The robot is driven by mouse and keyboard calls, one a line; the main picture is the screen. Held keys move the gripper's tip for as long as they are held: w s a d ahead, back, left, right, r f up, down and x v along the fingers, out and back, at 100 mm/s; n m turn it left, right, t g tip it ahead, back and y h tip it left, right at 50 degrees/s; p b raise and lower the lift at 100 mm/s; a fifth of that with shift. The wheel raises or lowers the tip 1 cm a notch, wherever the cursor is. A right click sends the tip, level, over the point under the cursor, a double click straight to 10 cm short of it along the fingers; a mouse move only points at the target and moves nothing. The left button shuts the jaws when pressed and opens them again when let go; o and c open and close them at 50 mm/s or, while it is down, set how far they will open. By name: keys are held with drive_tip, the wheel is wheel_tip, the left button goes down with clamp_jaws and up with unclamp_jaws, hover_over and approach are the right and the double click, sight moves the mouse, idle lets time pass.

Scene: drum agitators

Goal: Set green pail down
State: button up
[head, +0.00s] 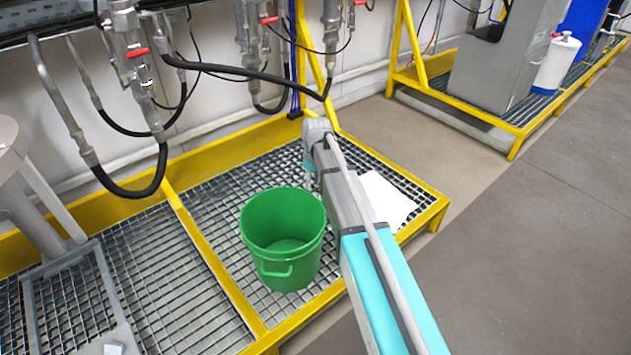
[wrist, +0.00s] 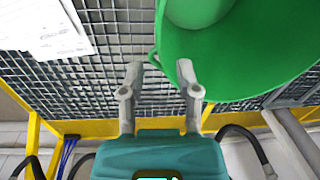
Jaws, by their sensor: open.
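The green pail (head: 282,238) stands upright on the metal grating, open at the top and empty as far as I see. In the head view my gripper is hidden behind my arm, just to the right of the pail. In the wrist view the pail (wrist: 235,55) fills the upper right. My gripper (wrist: 158,75) is open there, its two fingers spread, with grating showing between them. The right fingertip lies over the pail's edge in the picture; I cannot tell whether it touches. A small handle of the pail shows near the fingertips.
A yellow-framed grating platform (head: 195,236) carries the pail. White paper sheets (head: 385,200) lie on the grating to the right. Pipes and black hoses (head: 265,75) hang along the wall behind. A grey stand (head: 35,205) is at the left. Open floor (head: 540,230) lies to the right.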

drive_tip(key=shift+w+d+r+p, duration=0.1)
drive_tip(key=shift+r+p, duration=1.5)
drive_tip(key=shift+r, duration=0.3)
drive_tip(key=s+d+m, duration=0.4)
drive_tip(key=s+d, duration=0.1)
drive_tip(key=s, duration=0.6)
drive_tip(key=s+d+m, duration=0.4)
drive_tip(key=s+d, duration=0.1)
drive_tip(key=s, duration=0.6)
drive_tip(key=shift+s+d+t+h, duration=0.15)
drive_tip(key=shift+s+t+h, duration=0.15)
drive_tip(key=shift+s+h, duration=0.1)
